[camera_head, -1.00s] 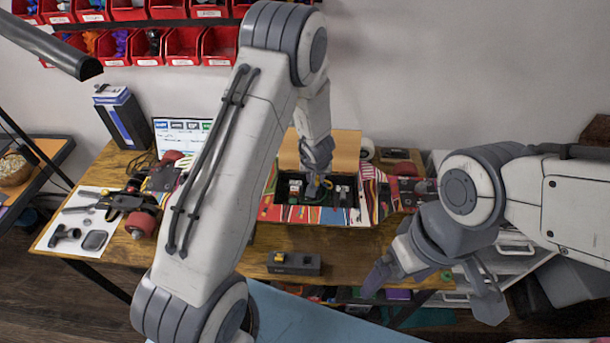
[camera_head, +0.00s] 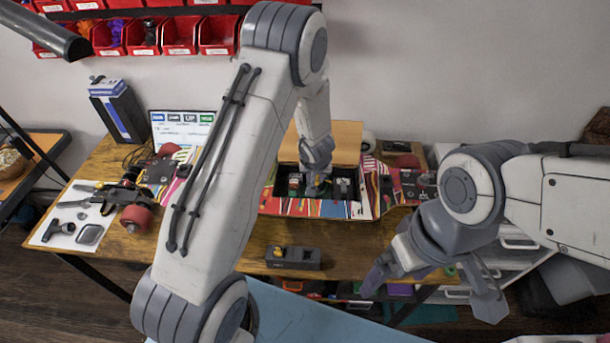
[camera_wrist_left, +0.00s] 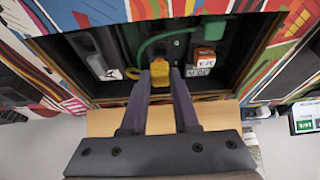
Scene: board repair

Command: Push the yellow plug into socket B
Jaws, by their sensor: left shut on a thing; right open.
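The yellow plug (camera_wrist_left: 160,72) is between the fingertips of my left gripper (camera_wrist_left: 161,84), which is shut on it. In the head view my left gripper (camera_head: 318,182) reaches down into the open patterned box (camera_head: 310,208). In the left wrist view the plug's front faces the dark inside of the box, next to a dark socket part (camera_wrist_left: 176,42). I cannot read which socket is B, nor tell whether the plug touches it. My right gripper (camera_head: 432,288) is open and empty in front of the table.
A green cable (camera_wrist_left: 180,33) curves beside the plug. A labelled white block with an orange top (camera_wrist_left: 202,62) and a grey-white block (camera_wrist_left: 100,55) flank it inside the box. A dark holder (camera_head: 305,260) sits on the table's front part. Skateboard trucks (camera_head: 137,200) lie at left.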

